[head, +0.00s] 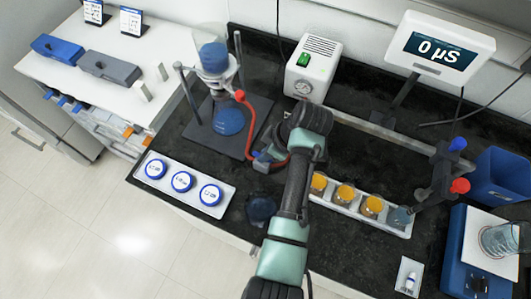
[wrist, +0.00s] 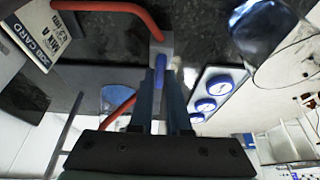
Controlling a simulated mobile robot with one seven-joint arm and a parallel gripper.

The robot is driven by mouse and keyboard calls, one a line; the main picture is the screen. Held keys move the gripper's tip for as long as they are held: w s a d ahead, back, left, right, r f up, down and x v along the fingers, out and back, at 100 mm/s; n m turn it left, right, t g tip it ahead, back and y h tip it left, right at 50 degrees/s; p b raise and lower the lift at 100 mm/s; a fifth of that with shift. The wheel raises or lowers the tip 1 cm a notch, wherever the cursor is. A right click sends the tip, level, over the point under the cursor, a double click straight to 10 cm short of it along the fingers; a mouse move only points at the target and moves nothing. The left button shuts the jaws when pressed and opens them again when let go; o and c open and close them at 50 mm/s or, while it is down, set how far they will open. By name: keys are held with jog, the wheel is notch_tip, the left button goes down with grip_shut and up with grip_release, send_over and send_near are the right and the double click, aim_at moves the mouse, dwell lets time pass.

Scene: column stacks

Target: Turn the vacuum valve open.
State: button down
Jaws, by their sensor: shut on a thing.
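The vacuum valve (head: 262,160) is a small grey block with a blue part, low on the black bench between the filter flask and my arm. Red tubing (head: 249,118) runs to it from the flask (head: 229,119). In the wrist view the valve's blue handle (wrist: 161,70) sits between my fingertips, in front of the grey valve body (wrist: 166,44). My gripper (wrist: 163,88) is shut on this handle. In the head view my gripper (head: 274,154) is at the valve, and my wrist partly hides it.
A white pump box (head: 313,68) with a green switch and gauge stands behind. A tray of blue-lidded dishes (head: 183,183) lies left of the valve. A dark glass vessel (head: 261,208) stands near the front edge.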

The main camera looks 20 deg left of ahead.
dwell(0.4)
jog(key=c, duration=0.9)
grip_release()
jog(key=v, duration=1.3)
jog(key=shift+a, duration=0.1)
jog(key=shift+w, duration=0.1)
